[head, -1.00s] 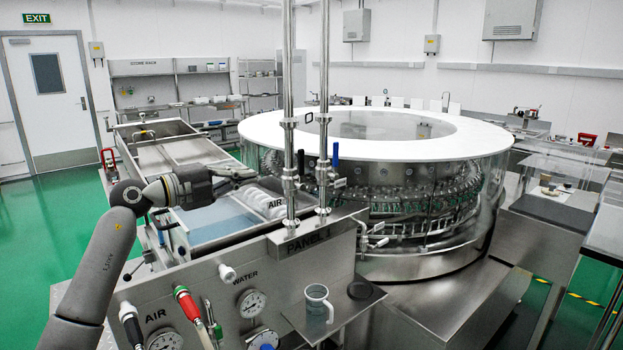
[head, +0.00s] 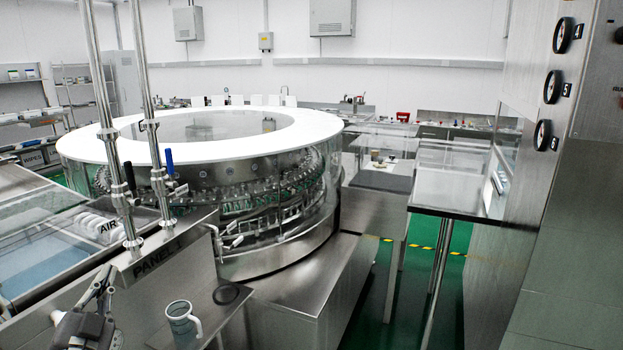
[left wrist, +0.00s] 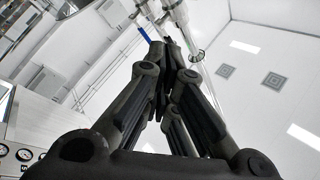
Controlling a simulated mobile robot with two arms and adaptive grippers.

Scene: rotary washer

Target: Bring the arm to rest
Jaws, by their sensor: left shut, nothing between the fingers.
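My left gripper (head: 103,284) shows at the lower left of the head view, fingers pointing up, in front of the steel panel (head: 165,262) marked PANEL 1. In the left wrist view its dark fingers (left wrist: 170,48) meet at the tips, shut with nothing between them. That wrist camera looks up past the fingers at the white ceiling, walls and steel posts. Most of my left arm is outside the head view. My right gripper is not in view.
Two upright pipes (head: 106,110) rise behind the panel. The big rotary washer (head: 290,205) stands behind. Green floor shows at centre right.

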